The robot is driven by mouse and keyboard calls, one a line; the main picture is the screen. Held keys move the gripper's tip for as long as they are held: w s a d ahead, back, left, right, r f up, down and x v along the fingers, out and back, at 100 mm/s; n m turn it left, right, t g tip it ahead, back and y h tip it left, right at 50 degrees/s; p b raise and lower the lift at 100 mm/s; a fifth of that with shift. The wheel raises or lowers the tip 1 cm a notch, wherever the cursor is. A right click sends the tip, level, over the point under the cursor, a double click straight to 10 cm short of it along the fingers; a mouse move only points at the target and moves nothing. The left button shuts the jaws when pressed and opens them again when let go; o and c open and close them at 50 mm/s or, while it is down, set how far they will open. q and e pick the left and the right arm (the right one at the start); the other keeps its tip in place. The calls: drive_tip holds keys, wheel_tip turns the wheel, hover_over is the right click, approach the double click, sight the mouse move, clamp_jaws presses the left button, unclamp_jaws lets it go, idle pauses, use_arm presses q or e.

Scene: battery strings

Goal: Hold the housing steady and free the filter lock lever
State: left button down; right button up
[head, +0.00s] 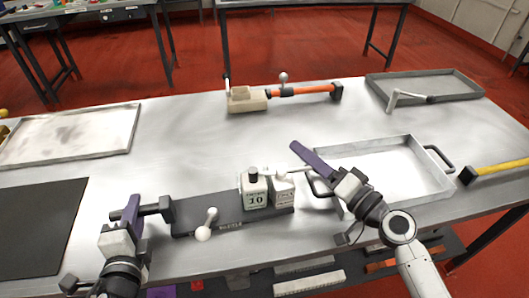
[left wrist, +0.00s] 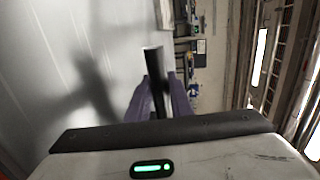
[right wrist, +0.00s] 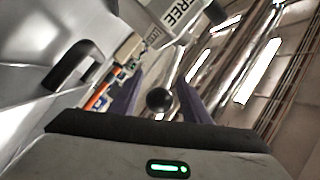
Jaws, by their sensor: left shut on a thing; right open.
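The housing (head: 225,223) is a dark base on the table with two pale blocks on it. The left block (head: 256,196) reads "10" and has a black cap. The right block (head: 284,190) is partly covered; it shows "FREE" (right wrist: 183,12) in the right wrist view. A pale lever (head: 285,171) runs from the blocks toward my right gripper. My left gripper (head: 132,207) is shut on the dark handle (head: 158,208) at the housing's left end. My right gripper (head: 298,150) is open; a dark ball knob (right wrist: 160,101) shows between its fingers in the right wrist view.
A white-knobbed lever (head: 204,234) stands on the base's front left. A metal tray (head: 447,181) with dark handles lies close to my right gripper. An orange-handled tool in a beige block (head: 247,104) stands behind.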

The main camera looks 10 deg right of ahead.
drive_tip(key=shift+c, duration=0.4)
clamp_jaws()
drive_tip(key=shift+s+d+m+t+h, duration=0.1)
drive_tip(key=shift+s+m+t+h, duration=0.35)
drive_tip(key=shift+m+h, duration=0.5)
drive_tip(key=shift+s+m+t+h, duration=0.35)
drive_tip(key=shift+s+m+h, duration=0.15)
drive_tip(key=shift+h, duration=0.75)
drive_tip(key=shift+o, duration=0.4)
unclamp_jaws()
